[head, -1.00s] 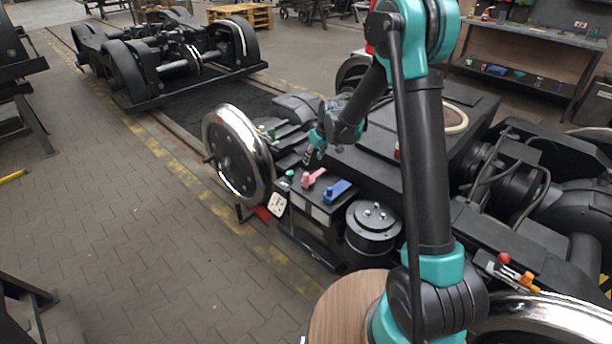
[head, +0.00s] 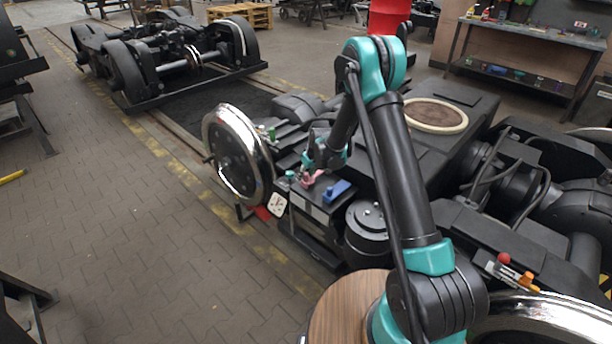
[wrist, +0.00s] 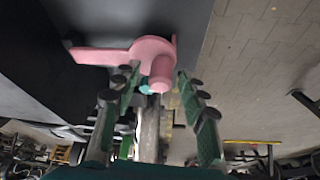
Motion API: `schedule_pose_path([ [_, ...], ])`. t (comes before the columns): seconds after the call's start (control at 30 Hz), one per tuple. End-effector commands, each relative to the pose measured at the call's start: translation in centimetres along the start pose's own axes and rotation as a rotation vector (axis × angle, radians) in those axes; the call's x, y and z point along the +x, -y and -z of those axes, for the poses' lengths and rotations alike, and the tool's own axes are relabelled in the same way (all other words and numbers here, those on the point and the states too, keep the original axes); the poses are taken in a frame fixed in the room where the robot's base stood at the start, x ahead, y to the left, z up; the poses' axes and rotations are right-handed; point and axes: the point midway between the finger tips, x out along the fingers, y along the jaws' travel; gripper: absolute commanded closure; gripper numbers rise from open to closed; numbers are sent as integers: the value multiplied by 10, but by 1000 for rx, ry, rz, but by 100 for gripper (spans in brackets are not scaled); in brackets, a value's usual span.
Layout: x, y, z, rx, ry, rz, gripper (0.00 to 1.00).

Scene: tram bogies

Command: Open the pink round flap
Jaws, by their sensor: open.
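The pink round flap (head: 309,180) shows in the head view as a small pink piece on top of the black box of the near bogie, partly hidden by my gripper. In the wrist view the pink piece (wrist: 152,54) has a round body with a short knob toward the camera and a flat arm running left. My gripper (head: 306,167) is right above it in the head view. In the wrist view my gripper (wrist: 160,92) is open, with its fingers on either side below the pink knob. I cannot tell whether a finger touches it.
A blue piece (head: 337,191) sits just right of the pink one, and a small green piece (head: 290,175) just left. A shiny wheel (head: 238,155) stands to the left, and a black cylinder (head: 366,222) to the right.

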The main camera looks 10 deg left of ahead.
Motion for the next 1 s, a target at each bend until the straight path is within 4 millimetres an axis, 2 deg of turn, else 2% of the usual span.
schedule_pose_path([
  [0.27, 1, 0, 0, 0, 0, 0, 57],
  [0.6, 1, 0, 0, 0, 0, 0, 100],
  [1.0, 0, 1, 1, 2, 1, 6, 100],
])
